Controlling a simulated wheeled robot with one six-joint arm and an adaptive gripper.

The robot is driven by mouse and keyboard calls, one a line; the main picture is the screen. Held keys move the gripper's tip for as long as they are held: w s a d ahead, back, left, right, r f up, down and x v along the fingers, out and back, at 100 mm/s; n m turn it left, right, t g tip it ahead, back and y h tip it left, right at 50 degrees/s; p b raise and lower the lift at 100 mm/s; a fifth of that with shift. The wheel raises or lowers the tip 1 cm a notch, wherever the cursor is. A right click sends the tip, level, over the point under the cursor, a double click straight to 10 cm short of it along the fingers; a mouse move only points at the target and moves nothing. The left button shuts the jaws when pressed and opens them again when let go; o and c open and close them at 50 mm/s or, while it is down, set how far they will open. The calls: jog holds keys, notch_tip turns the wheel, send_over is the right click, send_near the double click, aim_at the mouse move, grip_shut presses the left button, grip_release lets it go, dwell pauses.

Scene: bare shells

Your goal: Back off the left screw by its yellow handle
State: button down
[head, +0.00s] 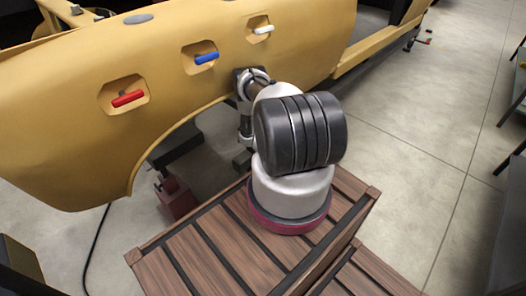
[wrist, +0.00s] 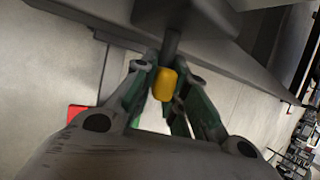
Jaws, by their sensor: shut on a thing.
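In the wrist view a small yellow handle (wrist: 165,84) sits at the lower end of a dark screw shaft (wrist: 172,45). The shaft runs up toward a dark grey structure. My gripper (wrist: 167,80) is shut on the yellow handle, with a green-lined finger on either side of it. In the head view my arm reaches in beside the yellow car shell, and its end is low by the wheel arch. The yellow handle cannot be made out in the head view.
The yellow car shell (head: 70,150) fills the upper left, with red (head: 127,98), blue (head: 206,58) and white (head: 263,30) handles in recesses. A dark red stand (head: 174,197) is on the floor below the arch. Floor at the right (head: 420,150) is clear.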

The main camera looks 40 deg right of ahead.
jog(key=h, duration=0.2)
jog(key=n+h, duration=0.1)
jog(key=h, duration=0.1)
jog(key=shift+a+f, duration=0.15)
jog(key=shift+a, duration=0.05)
jog(key=shift+n+t+h, duration=0.3)
jog(key=shift+t+h, duration=0.3)
jog(key=shift+h, duration=0.8)
jog(key=c, duration=1.4)
grip_release()
jog(key=shift+c, duration=0.2)
jog(key=s+a+r, duration=0.1)
jog(key=s+a, duration=0.3)
jog(key=a, duration=0.3)
jog(key=s+a+r, duration=0.1)
jog(key=s+a, duration=0.3)
jog(key=a, duration=0.3)
jog(key=shift+a, duration=0.2)
